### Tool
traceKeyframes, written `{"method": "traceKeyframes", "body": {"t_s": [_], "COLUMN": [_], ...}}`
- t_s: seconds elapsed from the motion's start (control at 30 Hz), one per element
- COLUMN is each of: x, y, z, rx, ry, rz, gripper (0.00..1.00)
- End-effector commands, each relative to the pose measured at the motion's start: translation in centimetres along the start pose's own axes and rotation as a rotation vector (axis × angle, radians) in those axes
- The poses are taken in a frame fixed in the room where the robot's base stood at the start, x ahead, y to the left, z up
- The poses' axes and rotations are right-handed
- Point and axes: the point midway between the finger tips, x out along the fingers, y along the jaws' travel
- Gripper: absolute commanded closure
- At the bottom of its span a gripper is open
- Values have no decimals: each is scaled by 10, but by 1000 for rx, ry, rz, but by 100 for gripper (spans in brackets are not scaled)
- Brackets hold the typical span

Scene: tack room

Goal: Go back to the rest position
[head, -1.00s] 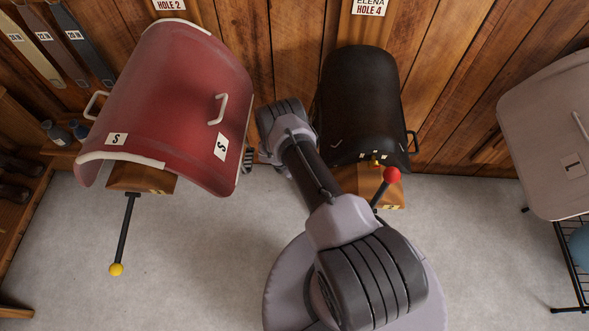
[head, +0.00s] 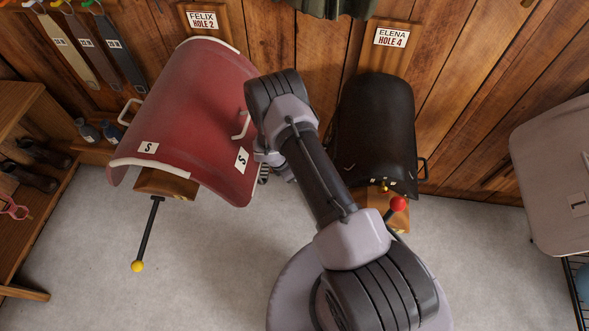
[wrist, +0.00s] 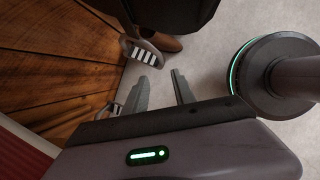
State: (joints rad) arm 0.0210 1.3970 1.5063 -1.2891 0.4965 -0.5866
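My gripper (wrist: 161,84) is open in the wrist view, its two fingers apart with only grey floor between them. In the head view my arm reaches up between a red saddle-shaped cover (head: 195,120) and a black saddle (head: 375,130). The arm's far end overlaps the red cover's right edge there, and the gripper's fingers are hidden.
A stirrup with a striped tread (wrist: 140,53) hangs near the fingers. Levers with a yellow knob (head: 137,266) and a red knob (head: 398,203) stick out below the saddles. A wooden shelf (head: 30,110) stands left, a grey cover (head: 555,180) right. Floor (head: 200,290) is clear in front.

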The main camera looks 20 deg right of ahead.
Motion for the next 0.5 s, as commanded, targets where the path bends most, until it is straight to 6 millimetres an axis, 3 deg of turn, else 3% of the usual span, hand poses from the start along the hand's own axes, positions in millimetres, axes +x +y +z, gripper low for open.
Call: {"method": "traceKeyframes", "body": {"t_s": [0.13, 0.5], "x": [-11, -10], "y": [-1, 0], "z": [0, 0], "rx": [0, 1], "ry": [0, 0], "rz": [-1, -1], "gripper": [68, 68]}}
